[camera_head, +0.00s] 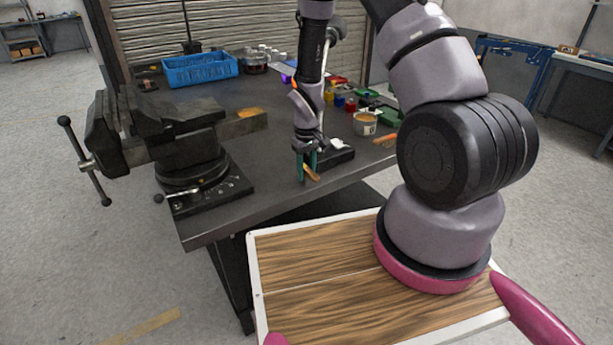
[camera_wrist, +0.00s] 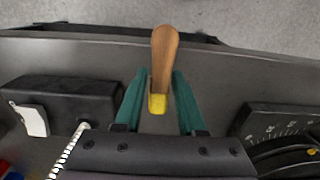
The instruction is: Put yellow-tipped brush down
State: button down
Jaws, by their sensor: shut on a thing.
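My gripper (camera_head: 306,166) has teal fingers and hangs pointing down over the front part of the dark workbench (camera_head: 253,203). In the wrist view my gripper (camera_wrist: 161,76) is shut on the yellow-tipped brush (camera_wrist: 164,48). The brush has a brown wooden handle that sticks out past the fingertips toward the bench's front edge, and a yellow end between the fingers. In the head view the brush (camera_head: 312,174) shows as a small tilted brown piece at the fingertips. I cannot tell whether it touches the bench top.
A large vise (camera_head: 187,150) stands left of my gripper. A black block (camera_head: 338,154) is close on the right. A blue crate (camera_head: 200,69), an orange-filled can (camera_head: 365,123) and several paint containers are farther back. Bare bench top lies between the vise and my gripper.

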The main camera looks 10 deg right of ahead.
jog(key=shift+f, duration=0.9)
jog(key=c, duration=0.5)
grip_release()
jog(key=shift+f, duration=0.15)
